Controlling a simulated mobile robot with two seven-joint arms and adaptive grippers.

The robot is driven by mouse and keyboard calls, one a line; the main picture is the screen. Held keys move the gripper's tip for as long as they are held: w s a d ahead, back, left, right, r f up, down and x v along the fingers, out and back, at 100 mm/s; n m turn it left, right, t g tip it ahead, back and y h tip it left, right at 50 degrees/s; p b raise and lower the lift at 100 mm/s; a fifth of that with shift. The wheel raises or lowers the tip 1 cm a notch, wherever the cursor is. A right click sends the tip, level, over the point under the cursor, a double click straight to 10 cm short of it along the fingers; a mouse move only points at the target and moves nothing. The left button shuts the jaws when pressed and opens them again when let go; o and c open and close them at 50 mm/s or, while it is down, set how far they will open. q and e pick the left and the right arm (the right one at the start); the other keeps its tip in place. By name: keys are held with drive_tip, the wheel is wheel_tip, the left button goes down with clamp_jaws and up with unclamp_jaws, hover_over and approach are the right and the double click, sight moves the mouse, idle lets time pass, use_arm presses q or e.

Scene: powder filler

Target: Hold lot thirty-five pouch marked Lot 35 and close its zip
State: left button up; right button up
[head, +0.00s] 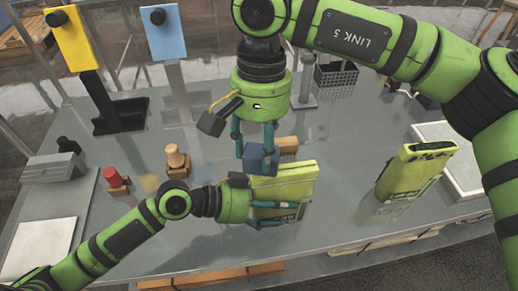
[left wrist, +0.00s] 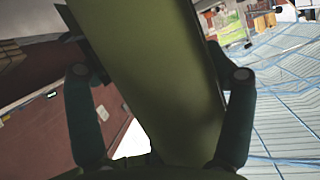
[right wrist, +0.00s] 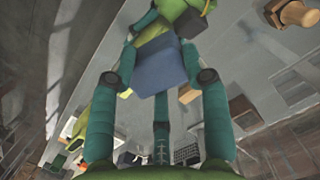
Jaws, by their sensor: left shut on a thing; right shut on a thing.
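A yellow-green pouch (head: 290,185) stands upright near the table's middle. My left gripper (head: 278,212) is shut on it from the left, with fingers on both sides of the pouch, and partly covers its dark label print, which I cannot read. The pouch fills the middle of the left wrist view (left wrist: 150,75). My right gripper (head: 256,145) points down and is shut on a blue block (head: 260,160) at the left end of the pouch's top edge. This block (right wrist: 160,68) sits between the fingertips in the right wrist view. Whether the zip is closed is not clear.
Another yellow-green pouch (head: 412,175) with a dark top opening stands at the right; its label is too small to read. A red-topped stamp (head: 114,180) and a wooden stamp (head: 176,160) stand at the left. A tan block (head: 289,145) is behind the held pouch.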

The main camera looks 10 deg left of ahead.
drive_tip(key=shift+r, duration=2.15)
use_arm(q)
drive_tip(key=o, duration=0.7)
drive_tip(key=shift+o, duration=0.2)
drive_tip(key=shift+a, duration=0.15)
drive_tip(key=v, duration=1.1)
drive_tip(key=shift+a+r, duration=0.2)
drive_tip(key=shift+a, duration=0.15)
drive_tip(key=shift+s, duration=0.2)
use_arm(e)
drive_tip(key=shift+f, duration=0.1)
